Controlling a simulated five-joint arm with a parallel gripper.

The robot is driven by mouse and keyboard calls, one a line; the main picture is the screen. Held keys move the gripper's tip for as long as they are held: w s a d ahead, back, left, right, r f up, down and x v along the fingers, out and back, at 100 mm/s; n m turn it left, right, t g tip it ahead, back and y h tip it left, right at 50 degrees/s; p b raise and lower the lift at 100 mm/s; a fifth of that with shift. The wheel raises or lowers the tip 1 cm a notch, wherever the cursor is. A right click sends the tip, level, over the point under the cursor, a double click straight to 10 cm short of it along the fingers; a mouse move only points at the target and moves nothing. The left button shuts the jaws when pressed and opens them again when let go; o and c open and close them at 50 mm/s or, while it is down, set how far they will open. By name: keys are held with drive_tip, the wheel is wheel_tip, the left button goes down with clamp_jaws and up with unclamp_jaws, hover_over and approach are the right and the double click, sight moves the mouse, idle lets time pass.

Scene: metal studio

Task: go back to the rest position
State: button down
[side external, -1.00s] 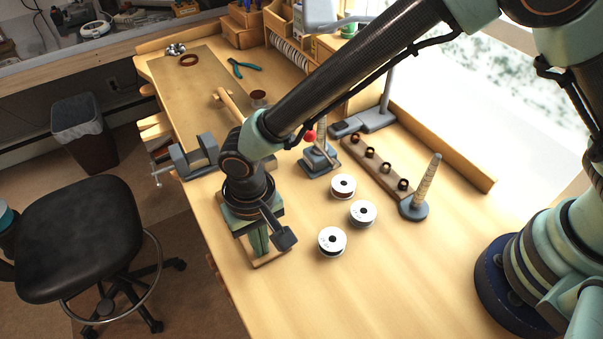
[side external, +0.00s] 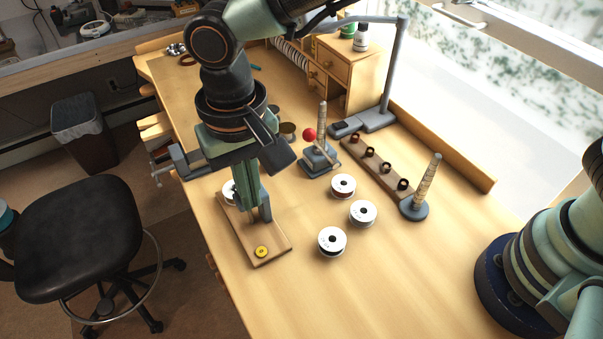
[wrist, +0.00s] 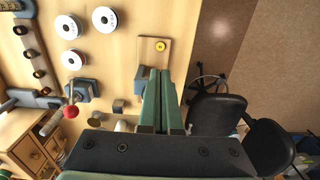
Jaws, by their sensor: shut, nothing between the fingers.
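My gripper (side external: 250,203) points down in the side view, above a wooden board near the bench's front-left edge. Its green fingers are together with nothing between them; they also show in the wrist view (wrist: 158,72). The wooden board (side external: 270,238) has a yellow round piece (side external: 261,252) at its near end, also seen in the wrist view (wrist: 160,46). A white spool (side external: 228,189) is partly hidden behind the fingers at the board's far end. The fingers are above the board; their exact height is hard to tell.
White spools (side external: 332,240) stand to the right. A peg rack (side external: 375,163), a tapered post (side external: 415,209), a red-knobbed stand (side external: 318,160) and a lamp (side external: 376,118) are farther right and back. A vise (side external: 185,162) is at the left edge. The front right bench is clear.

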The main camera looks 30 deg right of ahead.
drive_tip(key=w+d+r+t, duration=0.1)
drive_tip(key=d+r, duration=0.2)
drive_tip(key=d, duration=0.3)
drive_tip(key=w+d+r+t+y, duration=0.1)
drive_tip(key=w+d+r, duration=0.15)
drive_tip(key=d, duration=0.45)
drive_tip(key=w+d+r+t, duration=0.1)
drive_tip(key=d+r, duration=0.2)
drive_tip(key=d, duration=0.3)
drive_tip(key=s+d+r+t+h, duration=0.1)
drive_tip(key=s+d, duration=0.4)
drive_tip(key=d, duration=1.1)
drive_tip(key=shift+s+r+t, duration=0.15)
drive_tip(key=shift+s+t, duration=0.2)
drive_tip(key=shift+t, duration=0.45)
